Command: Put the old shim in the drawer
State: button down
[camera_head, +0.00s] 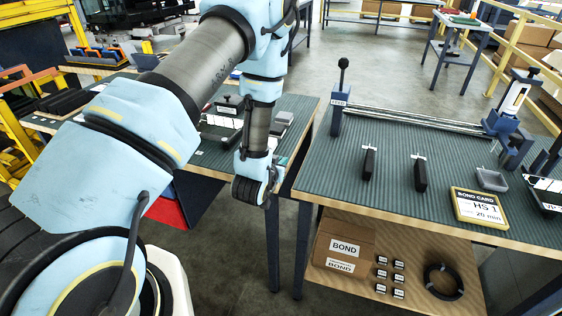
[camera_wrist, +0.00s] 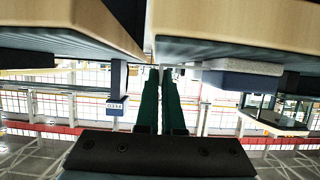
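I cannot pick out the old shim in either view. A dark blue and red panel or open box (camera_head: 170,212) shows under the left bench, partly behind my arm; I cannot tell whether it is the drawer.
The right bench (camera_head: 330,190) carries two black-handled tools (camera_head: 420,174), a grey tray (camera_head: 491,180), a bond card (camera_head: 480,207) and a long rail fixture (camera_head: 415,118). Its lower shelf holds a BOND carton (camera_head: 343,245), several small boxes and a black coil (camera_head: 443,281).

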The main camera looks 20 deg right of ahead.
jog(key=shift+f, duration=0.4)
jog(key=shift+f, duration=0.25)
jog(key=c, duration=1.1)
grip_release()
jog(key=shift+r, duration=0.1)
jog(key=shift+o, duration=0.2)
